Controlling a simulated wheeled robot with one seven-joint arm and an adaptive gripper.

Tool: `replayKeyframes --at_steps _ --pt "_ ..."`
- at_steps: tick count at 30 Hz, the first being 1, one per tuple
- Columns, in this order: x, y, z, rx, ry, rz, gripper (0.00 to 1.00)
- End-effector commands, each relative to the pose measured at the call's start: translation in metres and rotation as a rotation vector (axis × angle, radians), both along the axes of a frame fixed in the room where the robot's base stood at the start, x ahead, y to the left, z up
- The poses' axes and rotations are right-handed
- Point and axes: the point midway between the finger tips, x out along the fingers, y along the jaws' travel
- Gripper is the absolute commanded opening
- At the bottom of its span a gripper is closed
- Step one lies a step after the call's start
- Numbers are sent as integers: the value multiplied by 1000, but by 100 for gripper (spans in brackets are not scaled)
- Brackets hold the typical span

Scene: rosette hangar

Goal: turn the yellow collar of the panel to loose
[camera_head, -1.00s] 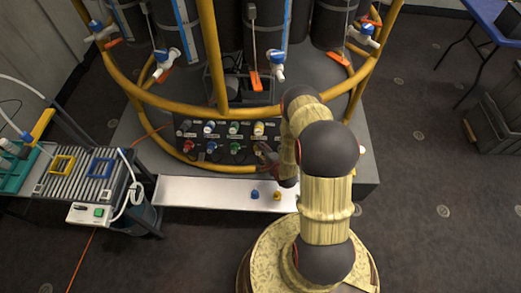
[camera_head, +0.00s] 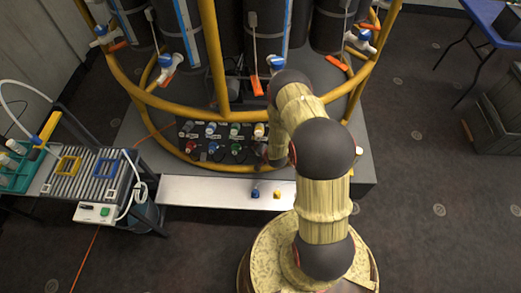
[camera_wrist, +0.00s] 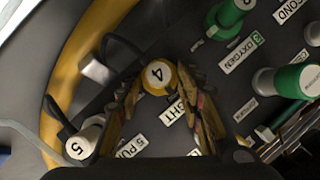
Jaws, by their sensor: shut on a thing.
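The yellow collar (camera_wrist: 155,87), with a cap marked 4, stands on the dark panel in the wrist view. My gripper (camera_wrist: 161,79) has one finger on each side of it and is shut on it. The fingers hide the collar's sides, and I cannot tell its turned position. In the head view, the dark panel (camera_head: 222,157) sits low behind the yellow rail, with rows of coloured knobs. There my gripper is at the panel's right end, mostly hidden by my arm.
In the wrist view, a white knob marked 5 (camera_wrist: 84,140) is at lower left and a green knob (camera_wrist: 292,80) at right. A curved yellow rail (camera_head: 190,106) runs around the panel. A white shelf (camera_head: 205,191) lies in front, bearing a blue and a yellow piece.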

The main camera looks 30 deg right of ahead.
Motion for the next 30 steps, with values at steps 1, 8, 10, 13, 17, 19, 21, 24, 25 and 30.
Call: replayKeyframes --at_steps 1,8,10,13,17,19,21,24,25,30 --pt "0 1 0 -15 12 14 12" --pt "0 1 0 -65 46 50 12" --pt "0 1 0 -72 52 56 12" --pt "0 1 -1 -78 56 60 12" --pt "0 1 -1 -80 57 62 12" --pt "0 1 -1 -80 57 62 12" --pt "0 1 -1 -80 57 62 12" --pt "0 1 -1 -80 57 61 12" --pt "0 1 -1 -80 57 61 38" --pt "0 1 0 -80 56 61 48"
